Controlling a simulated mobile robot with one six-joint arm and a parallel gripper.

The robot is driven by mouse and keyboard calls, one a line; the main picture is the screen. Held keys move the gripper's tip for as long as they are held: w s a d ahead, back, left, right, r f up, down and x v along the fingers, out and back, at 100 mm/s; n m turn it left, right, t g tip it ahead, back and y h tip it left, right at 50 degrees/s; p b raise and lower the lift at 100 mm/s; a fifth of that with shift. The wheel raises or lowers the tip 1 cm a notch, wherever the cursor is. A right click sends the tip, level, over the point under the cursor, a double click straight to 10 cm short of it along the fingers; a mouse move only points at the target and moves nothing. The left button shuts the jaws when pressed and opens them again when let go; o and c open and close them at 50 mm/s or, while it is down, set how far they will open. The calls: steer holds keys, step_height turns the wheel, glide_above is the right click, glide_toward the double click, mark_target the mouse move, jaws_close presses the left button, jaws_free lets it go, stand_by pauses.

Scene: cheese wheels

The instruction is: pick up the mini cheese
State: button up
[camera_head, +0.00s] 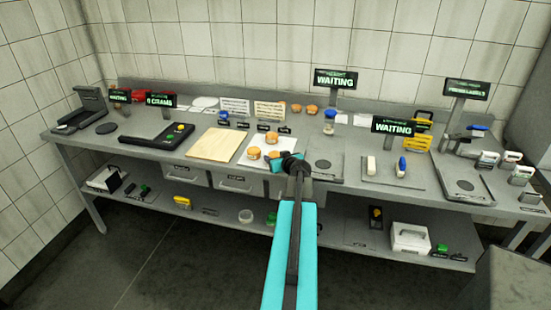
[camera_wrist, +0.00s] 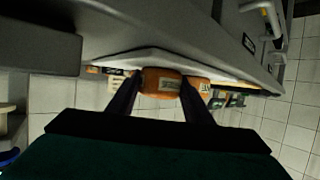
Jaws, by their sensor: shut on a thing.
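My gripper (camera_wrist: 160,100) is shut on a mini cheese (camera_wrist: 162,82), an orange wheel with a pale label, which sits between the two dark fingers in the wrist view. A second orange cheese (camera_wrist: 204,86) shows close beside the right finger. In the head view my gripper (camera_head: 278,163) is at the front edge of a white mat (camera_head: 248,166) on the bench. Orange cheeses, one at the back (camera_head: 271,137) and one at the left (camera_head: 254,153), sit on that mat. My wrist partly hides the mat's right side.
A wooden board (camera_head: 214,143) lies left of the mat, and a grey scale (camera_head: 323,166) stands to the right. White label cards (camera_head: 269,111) stand behind. More orange cheeses (camera_head: 309,109) sit at the back. A lower shelf (camera_head: 220,216) holds boxes and jars.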

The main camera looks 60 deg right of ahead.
steer(key=shift+r, duration=0.15)
steer(key=shift+r+b, duration=0.55)
steer(key=shift+r, duration=0.5)
steer(key=s+b, duration=0.2)
steer(key=s, duration=0.3)
steer(key=s+a+r+b, duration=0.1)
steer(key=s, duration=0.4)
steer(key=s+r+b, duration=0.1)
steer(key=s+b, duration=0.1)
steer(key=s, duration=0.4)
steer(key=shift+a+r+b, duration=0.25)
steer(key=shift+a+b, duration=0.1)
steer(key=shift+w, duration=0.15)
